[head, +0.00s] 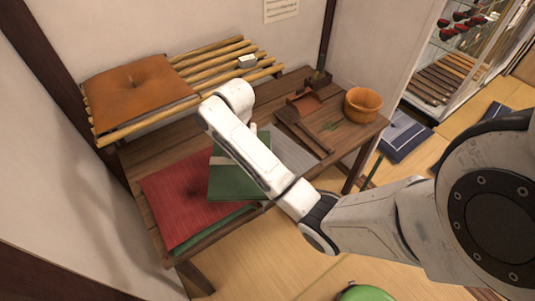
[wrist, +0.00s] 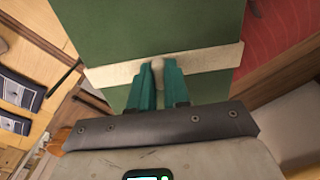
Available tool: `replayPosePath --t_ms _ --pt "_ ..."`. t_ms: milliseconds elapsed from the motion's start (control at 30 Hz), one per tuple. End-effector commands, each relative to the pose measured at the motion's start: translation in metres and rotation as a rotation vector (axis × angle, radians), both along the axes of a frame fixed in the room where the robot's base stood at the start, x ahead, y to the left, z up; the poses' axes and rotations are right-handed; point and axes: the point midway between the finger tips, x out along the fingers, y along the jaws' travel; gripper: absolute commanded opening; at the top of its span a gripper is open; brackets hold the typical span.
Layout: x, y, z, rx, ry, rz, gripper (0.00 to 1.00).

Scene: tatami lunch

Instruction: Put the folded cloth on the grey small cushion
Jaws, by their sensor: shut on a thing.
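My gripper (wrist: 159,82) has its teal fingers shut on a small pale knob on the cream band of a flat green thing (wrist: 150,30), which looks like the folded cloth. In the head view the green cloth (head: 232,184) shows partly behind my arm, over or beside the right part of a red cushion (head: 180,200); I cannot tell whether they touch. My fingers are hidden there. A flat pale grey thing (head: 294,156) lies on the wooden table to the right of my arm, partly hidden. I cannot tell whether it is the grey small cushion.
The wooden table (head: 135,158) also holds a wooden tub (head: 362,105), a dark scoop (head: 303,102) and a long wooden tool (head: 300,130). A bamboo rack (head: 215,60) with an orange cushion (head: 135,92) stands behind. Blue cushions (head: 403,135) lie on the floor at right.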

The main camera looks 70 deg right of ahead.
Motion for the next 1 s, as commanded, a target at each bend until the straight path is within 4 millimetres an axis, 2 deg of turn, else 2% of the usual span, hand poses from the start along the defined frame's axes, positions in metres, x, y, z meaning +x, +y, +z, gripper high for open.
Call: replayPosePath --t_ms 33,100,267,500,833,1000 --pt "-0.011 -0.012 -0.002 0.004 0.005 -0.065 0.0" --pt "-0.023 -0.024 -0.002 0.006 0.011 -0.13 0.0" --pt "-0.034 -0.041 -0.008 0.006 0.017 -0.199 0.0" --pt "-0.028 -0.081 -0.03 0.004 0.016 -0.204 0.0" --pt "-0.02 -0.132 -0.051 0.007 0.019 -0.201 0.0" --pt "-0.016 -0.156 -0.078 0.007 0.02 -0.201 0.0"
